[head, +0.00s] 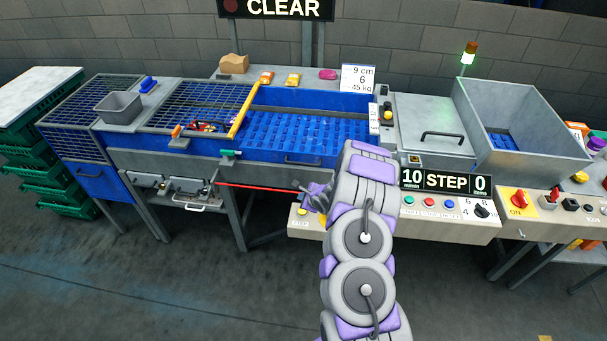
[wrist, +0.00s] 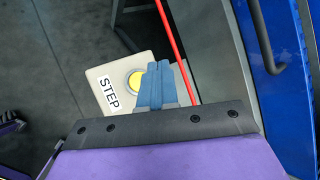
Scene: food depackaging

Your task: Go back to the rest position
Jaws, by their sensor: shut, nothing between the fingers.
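My gripper (head: 317,195) is in front of the machine's front edge, close to the yellow STEP button (head: 302,212) at the left end of the beige control panel. In the wrist view my gripper (wrist: 158,68) has its blue fingers together with nothing between them. The yellow button (wrist: 135,80) shows just left of the fingertips, partly covered by them, with the STEP label (wrist: 109,93) beside it. I cannot tell whether the fingers touch the button. My purple and grey arm reaches up from the bottom of the head view.
A red cord (head: 262,187) runs along the machine front beside my gripper. The blue conveyor (head: 310,118) lies behind, with a yellow bar (head: 243,112) across it. Panel buttons and a knob (head: 482,211) are right of my arm. Green crates (head: 55,177) stand left. Floor in front is clear.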

